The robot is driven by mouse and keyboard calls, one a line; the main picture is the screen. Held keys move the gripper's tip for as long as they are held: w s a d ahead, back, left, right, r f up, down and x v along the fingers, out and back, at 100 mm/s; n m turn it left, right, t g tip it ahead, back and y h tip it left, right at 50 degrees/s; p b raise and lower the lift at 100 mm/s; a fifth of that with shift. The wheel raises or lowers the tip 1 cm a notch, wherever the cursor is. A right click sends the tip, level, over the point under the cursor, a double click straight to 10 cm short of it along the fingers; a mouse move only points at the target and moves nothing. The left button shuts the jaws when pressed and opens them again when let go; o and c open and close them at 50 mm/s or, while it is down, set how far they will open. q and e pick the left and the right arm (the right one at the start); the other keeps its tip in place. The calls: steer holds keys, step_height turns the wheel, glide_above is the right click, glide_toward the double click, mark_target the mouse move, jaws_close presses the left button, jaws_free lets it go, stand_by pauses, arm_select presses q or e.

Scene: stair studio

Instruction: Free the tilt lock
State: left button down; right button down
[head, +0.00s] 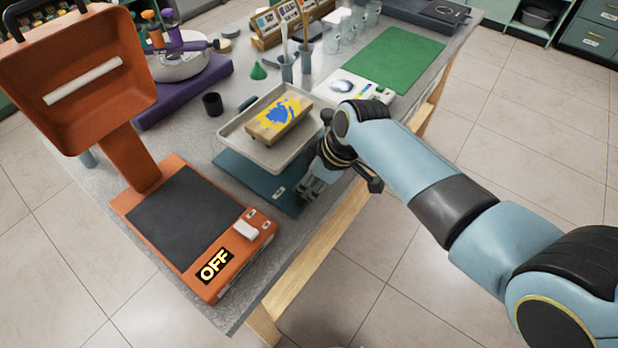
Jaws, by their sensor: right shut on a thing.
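My right gripper (308,190) is low at the front edge of the table, at the right corner of a flat teal board (240,178). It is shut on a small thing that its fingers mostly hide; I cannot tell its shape. The teal board lies on the table and carries a small white label. I cannot make out a tilt lock for certain. My left gripper is not in view.
A shallow tray (232,133) with a yellow and blue printed block (279,117) sits at the teal board's back. An orange machine (192,220) with a raised hood (75,75) and an OFF sign stands at the left. A green mat (392,57) lies behind my right arm.

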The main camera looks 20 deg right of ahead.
steer(key=c, duration=1.2)
jaws_free()
steer(key=shift+o, duration=0.2)
steer(key=shift+r, duration=0.15)
steer(key=v, duration=1.1)
steer(key=shift+r, duration=0.35)
steer(key=shift+s, duration=0.1)
